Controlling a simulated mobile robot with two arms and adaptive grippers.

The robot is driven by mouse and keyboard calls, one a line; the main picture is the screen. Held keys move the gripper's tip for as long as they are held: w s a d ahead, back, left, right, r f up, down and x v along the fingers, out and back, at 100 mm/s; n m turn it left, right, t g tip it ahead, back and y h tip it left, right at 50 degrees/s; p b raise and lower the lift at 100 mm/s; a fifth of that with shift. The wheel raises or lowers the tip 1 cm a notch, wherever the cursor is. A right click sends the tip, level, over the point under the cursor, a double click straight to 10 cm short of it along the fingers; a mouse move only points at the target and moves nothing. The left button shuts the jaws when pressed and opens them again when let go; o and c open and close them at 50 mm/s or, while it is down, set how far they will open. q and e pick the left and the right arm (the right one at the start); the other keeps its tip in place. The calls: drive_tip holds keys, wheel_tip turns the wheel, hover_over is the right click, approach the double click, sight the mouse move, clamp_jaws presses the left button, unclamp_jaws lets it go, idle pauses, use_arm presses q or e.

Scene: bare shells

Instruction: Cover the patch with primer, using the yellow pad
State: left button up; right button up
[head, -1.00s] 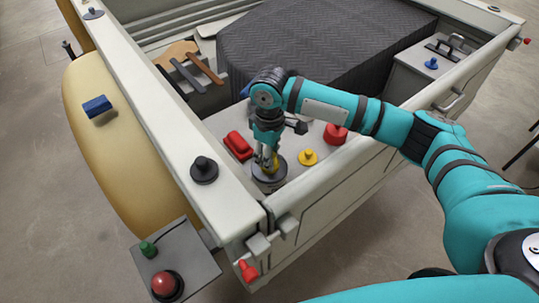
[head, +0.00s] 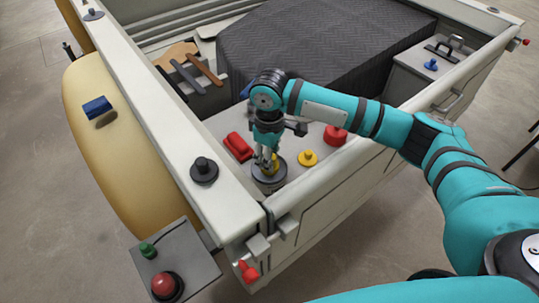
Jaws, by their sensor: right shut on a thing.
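My right gripper (head: 266,158) points down over a dark round dish (head: 269,182) at the near end of the truck bed. It is shut on a yellow piece (head: 274,163) whose lower end is at the dish; I cannot tell if they touch inside. A yellow round piece with a knob (head: 308,157) lies just right of the dish. The patch cannot be made out clearly; a dark mark (head: 105,120) shows on the tan fender below a blue block (head: 97,105). My left gripper is not in view.
A red block (head: 238,146) lies left of the gripper and a red round container (head: 335,134) stands right. A black knobbed piece (head: 204,170) sits on the white side rail (head: 165,125). A dark quilted cover (head: 310,45) fills the bed behind.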

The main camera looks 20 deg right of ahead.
drive_tip(key=shift+f, duration=0.35)
drive_tip(key=shift+s+f+p, duration=0.1)
drive_tip(key=shift+p, duration=0.4)
idle(2.3)
wheel_tip(320, 180, up, 5)
drive_tip(key=p, duration=0.6)
drive_tip(key=shift+r, duration=1.1)
